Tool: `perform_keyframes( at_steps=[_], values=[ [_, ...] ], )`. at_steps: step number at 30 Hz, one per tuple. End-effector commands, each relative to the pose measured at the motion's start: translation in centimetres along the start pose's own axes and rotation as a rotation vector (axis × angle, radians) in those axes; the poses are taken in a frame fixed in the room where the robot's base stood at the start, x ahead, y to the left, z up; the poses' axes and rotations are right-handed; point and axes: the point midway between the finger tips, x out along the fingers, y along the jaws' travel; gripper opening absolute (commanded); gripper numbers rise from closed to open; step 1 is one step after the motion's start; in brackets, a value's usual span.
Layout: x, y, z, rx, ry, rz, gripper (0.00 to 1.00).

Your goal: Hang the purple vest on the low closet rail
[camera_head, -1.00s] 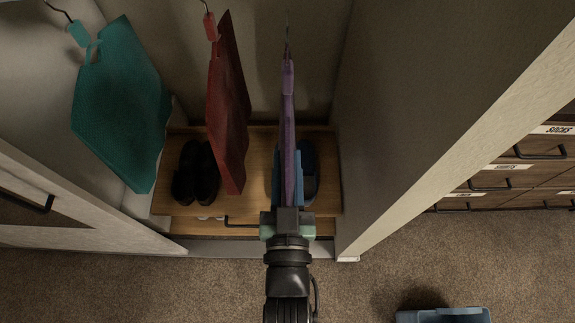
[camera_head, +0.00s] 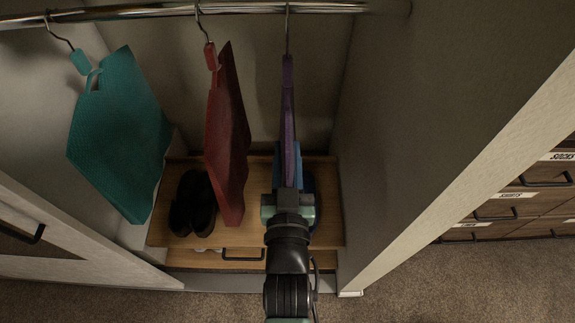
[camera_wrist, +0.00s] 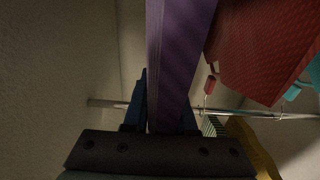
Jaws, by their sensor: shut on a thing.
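The purple vest (camera_head: 288,120) is seen edge-on inside the closet, with its hook reaching up to the metal closet rail (camera_head: 150,11) in the head view. Whether the hook bears on the rail or only touches it, I cannot tell. My gripper (camera_head: 288,190) is shut on the lower part of the vest, its blue fingers on both sides. In the wrist view the purple vest (camera_wrist: 178,60) rises from between the fingers, and the rail (camera_wrist: 270,115) runs behind it.
A red garment (camera_head: 227,140) and a teal garment (camera_head: 120,135) hang on the rail to the left. Dark shoes (camera_head: 193,203) stand on the wooden shelf (camera_head: 240,225) below. The closet's right wall (camera_head: 400,120) is close to the vest. Labelled drawers (camera_head: 510,205) stand outside at right.

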Motion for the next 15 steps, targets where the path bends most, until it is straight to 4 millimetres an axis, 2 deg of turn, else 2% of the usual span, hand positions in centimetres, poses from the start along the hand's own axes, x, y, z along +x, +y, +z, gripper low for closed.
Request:
perform_keyframes(
  at_steps=[15],
  values=[
    [4.3, 0.0, -0.1, 0.000, 0.007, 0.000, 0.00]
  ],
)
